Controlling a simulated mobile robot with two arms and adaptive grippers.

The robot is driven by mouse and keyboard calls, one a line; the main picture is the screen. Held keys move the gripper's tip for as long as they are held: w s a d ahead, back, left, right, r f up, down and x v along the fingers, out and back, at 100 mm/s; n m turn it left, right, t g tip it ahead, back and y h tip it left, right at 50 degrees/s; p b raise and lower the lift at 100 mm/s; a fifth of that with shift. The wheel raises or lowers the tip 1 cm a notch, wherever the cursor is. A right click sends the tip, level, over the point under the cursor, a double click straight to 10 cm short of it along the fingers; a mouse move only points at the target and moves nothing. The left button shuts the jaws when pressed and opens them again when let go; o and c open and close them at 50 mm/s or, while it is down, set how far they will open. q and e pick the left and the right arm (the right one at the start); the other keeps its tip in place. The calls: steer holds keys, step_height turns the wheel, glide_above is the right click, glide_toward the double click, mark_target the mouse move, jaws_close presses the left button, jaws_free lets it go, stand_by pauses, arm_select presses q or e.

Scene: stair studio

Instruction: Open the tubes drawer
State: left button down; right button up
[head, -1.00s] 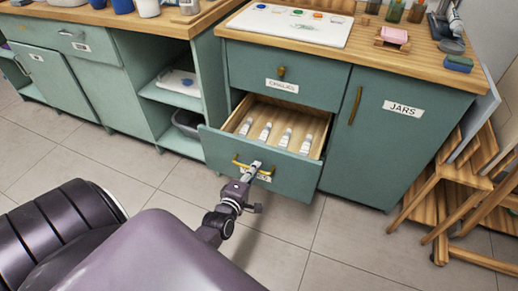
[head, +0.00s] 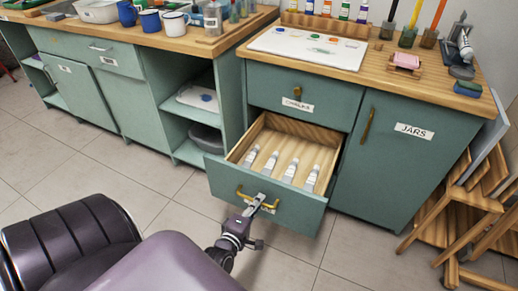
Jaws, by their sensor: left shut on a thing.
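The tubes drawer (head: 294,213) is the lower drawer under the one labelled CHALKS. It stands pulled out, with several white tubes (head: 270,163) lying in a row inside. Its own label is mostly hidden by my gripper. My left gripper (head: 262,200) is shut on the drawer's brass handle (head: 246,195) at the front. My right gripper is not in view.
The chalks drawer (head: 325,95) above is closed, and the JARS door (head: 397,150) to the right is closed. A wooden easel or folding frame (head: 470,205) leans at the far right. The tiled floor (head: 160,195) in front of the cabinets is clear.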

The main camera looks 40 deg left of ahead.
arm_select(q)
steer(key=c, duration=2.1)
jaws_free()
steer(key=v, duration=1.2)
